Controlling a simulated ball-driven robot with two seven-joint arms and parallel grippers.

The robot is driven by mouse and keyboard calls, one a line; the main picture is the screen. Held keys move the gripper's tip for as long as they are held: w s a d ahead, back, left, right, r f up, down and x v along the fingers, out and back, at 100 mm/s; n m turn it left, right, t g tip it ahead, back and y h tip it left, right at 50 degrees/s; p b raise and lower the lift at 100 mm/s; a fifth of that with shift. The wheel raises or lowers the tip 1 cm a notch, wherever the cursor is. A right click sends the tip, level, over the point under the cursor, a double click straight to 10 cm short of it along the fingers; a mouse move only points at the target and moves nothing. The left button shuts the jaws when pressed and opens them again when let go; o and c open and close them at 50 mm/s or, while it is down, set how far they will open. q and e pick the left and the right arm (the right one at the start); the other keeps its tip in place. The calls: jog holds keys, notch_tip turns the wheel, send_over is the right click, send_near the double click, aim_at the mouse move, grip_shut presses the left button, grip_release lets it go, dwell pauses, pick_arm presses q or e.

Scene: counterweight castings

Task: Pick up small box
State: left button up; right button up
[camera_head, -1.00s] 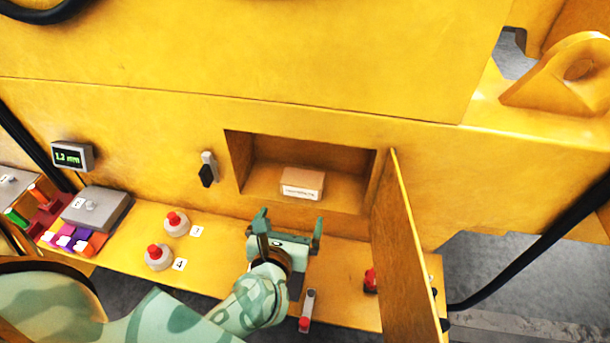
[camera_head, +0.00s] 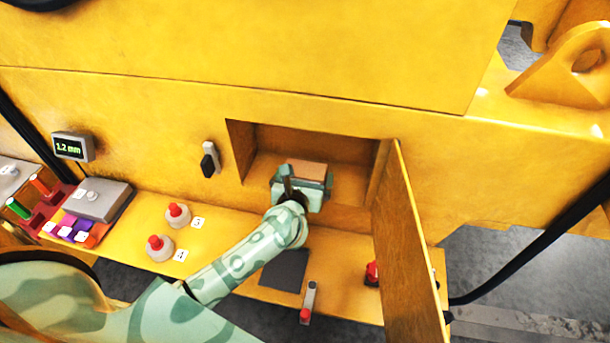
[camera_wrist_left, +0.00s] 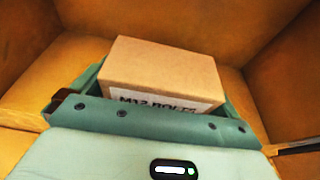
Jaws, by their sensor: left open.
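The small box (camera_head: 306,169) is brown cardboard with a white label and sits in the recessed compartment (camera_head: 345,187) of the yellow machine. The left wrist view shows the box (camera_wrist_left: 160,72) close up, its printed label partly hidden by my gripper's body. My left gripper (camera_head: 301,177) reaches into the compartment opening. Its jaws are open, with a finger on each side of the box; I cannot tell whether they touch it. My right gripper is not in view.
The open compartment door (camera_head: 408,240) stands at the right. A yellow ledge below carries red-knobbed pieces (camera_head: 160,248), a grey box (camera_head: 97,200), a dark square (camera_head: 285,270) and a red-tipped lever (camera_head: 308,302). A gauge (camera_head: 72,147) hangs at the left.

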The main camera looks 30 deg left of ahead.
pick_arm(q)
jog(key=c, duration=0.9)
jog(key=shift+r, duration=0.1)
jog(key=shift+c, duration=0.6)
jog(key=shift+r, duration=0.1)
